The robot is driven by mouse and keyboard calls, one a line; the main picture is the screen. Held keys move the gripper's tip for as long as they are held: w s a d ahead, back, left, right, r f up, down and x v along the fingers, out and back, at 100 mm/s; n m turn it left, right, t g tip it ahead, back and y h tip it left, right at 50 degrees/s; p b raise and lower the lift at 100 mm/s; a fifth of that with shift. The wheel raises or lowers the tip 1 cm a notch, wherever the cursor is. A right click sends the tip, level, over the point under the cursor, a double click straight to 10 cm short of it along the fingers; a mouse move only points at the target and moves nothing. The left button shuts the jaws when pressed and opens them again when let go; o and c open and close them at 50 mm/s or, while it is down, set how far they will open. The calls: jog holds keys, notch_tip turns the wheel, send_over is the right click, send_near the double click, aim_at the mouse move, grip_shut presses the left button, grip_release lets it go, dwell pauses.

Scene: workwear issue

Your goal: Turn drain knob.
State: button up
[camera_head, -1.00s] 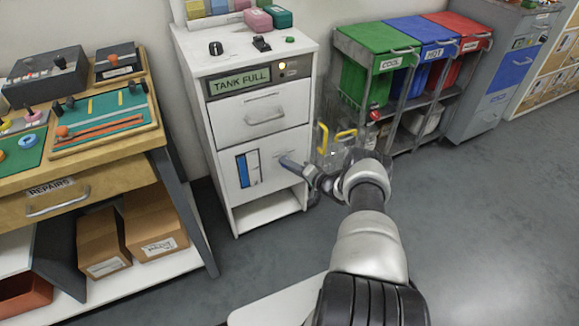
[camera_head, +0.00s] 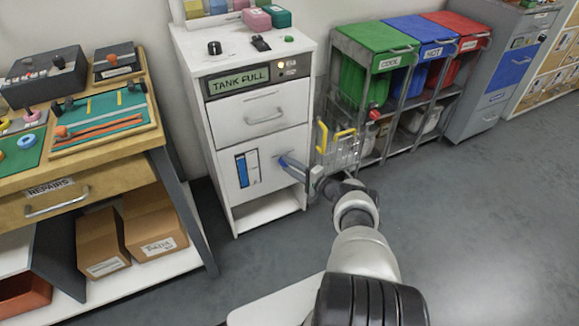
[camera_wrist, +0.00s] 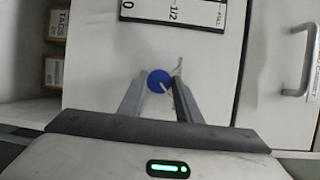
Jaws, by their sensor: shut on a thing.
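The drain knob is a round blue knob (camera_wrist: 157,79) with a pale pointer line, on the white front of the cabinet (camera_head: 265,188). In the wrist view my gripper (camera_wrist: 159,86) has a finger on each side of it, shut on it. The pointer line slants in that view. In the head view my gripper (camera_head: 289,164) reaches the cabinet's lower front from the right, and the knob is mostly hidden by the fingers. A level gauge (camera_head: 248,168) with a blue column is beside it. The cabinet's display (camera_head: 239,81) reads "TANK FULL".
A drawer handle (camera_head: 265,117) is above the knob and an open shelf below it. A wire basket with yellow handles (camera_head: 345,134) stands close right of my gripper. The repairs bench (camera_head: 110,155) is to the left. Open grey floor lies to the right.

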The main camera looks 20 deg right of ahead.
jog(key=shift+c, duration=0.2)
jog(key=o, duration=1.1)
jog(key=p+v, duration=0.3)
jog(key=v, duration=1.4)
jog(key=shift+s, duration=0.2)
